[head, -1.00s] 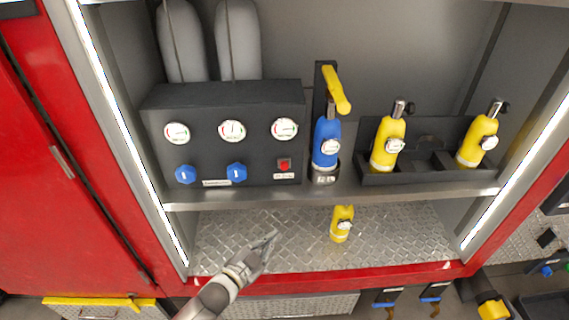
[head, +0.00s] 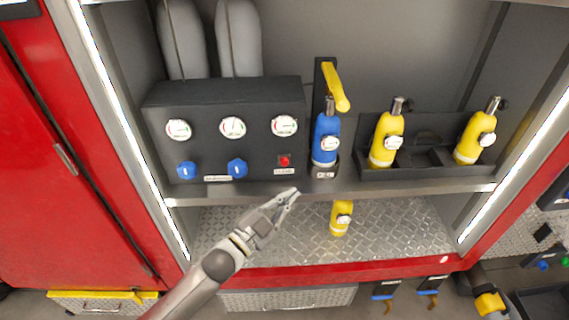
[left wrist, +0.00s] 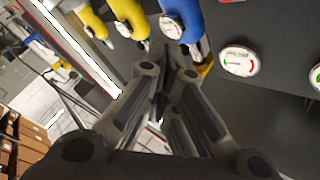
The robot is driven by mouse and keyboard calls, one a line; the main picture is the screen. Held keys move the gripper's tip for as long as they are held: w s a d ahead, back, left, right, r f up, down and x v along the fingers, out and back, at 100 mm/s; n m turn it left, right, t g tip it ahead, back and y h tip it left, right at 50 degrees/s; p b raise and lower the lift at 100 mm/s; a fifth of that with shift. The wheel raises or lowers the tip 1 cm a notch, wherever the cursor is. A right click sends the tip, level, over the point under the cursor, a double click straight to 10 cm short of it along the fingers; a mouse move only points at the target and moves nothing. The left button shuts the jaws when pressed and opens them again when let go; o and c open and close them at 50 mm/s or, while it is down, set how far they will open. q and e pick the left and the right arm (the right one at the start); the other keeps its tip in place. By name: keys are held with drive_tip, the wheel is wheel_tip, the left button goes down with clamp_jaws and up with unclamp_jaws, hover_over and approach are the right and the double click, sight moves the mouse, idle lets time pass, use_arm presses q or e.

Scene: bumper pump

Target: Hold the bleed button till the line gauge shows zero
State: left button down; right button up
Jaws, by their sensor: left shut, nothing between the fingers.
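The red bleed button (head: 284,160) sits at the lower right of the dark control panel (head: 210,105), above a small label. Three round gauges line the panel; the right one (head: 284,125) is above the button, and a gauge also shows in the left wrist view (left wrist: 239,58). Their needles are too small to read surely. My left gripper (head: 292,194) is shut and empty, below and in front of the button, apart from it. In the left wrist view its fingers (left wrist: 164,75) are together. My right gripper is not in view.
A blue cylinder (head: 325,140) with a yellow lever (head: 335,88) stands right of the panel. Yellow cylinders (head: 386,140) sit in a dark rack; another yellow one (head: 341,218) stands on the lower deck. Two blue knobs (head: 237,168) are left of the button. The shelf edge (head: 420,190) runs below.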

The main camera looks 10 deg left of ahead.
sight(284, 162)
use_arm(q)
drive_tip(key=w+a+b, duration=0.2)
drive_tip(key=w+b, duration=0.1)
drive_tip(key=w, duration=0.5)
drive_tip(key=shift+w, duration=0.2)
drive_tip(key=shift+w+b, duration=0.15)
drive_tip(key=shift+b, duration=0.2)
idle(1.0)
drive_tip(key=shift+w+a, duration=0.1)
drive_tip(key=shift+w, duration=0.15)
drive_tip(key=shift+w+a+b, duration=0.15)
drive_tip(key=shift+w+b, duration=0.15)
drive_tip(key=shift+w, duration=0.15)
idle(0.7)
idle(1.6)
drive_tip(key=shift+s+d+p, duration=0.2)
drive_tip(key=shift+s+p, duration=0.25)
drive_tip(key=shift+s, duration=0.45)
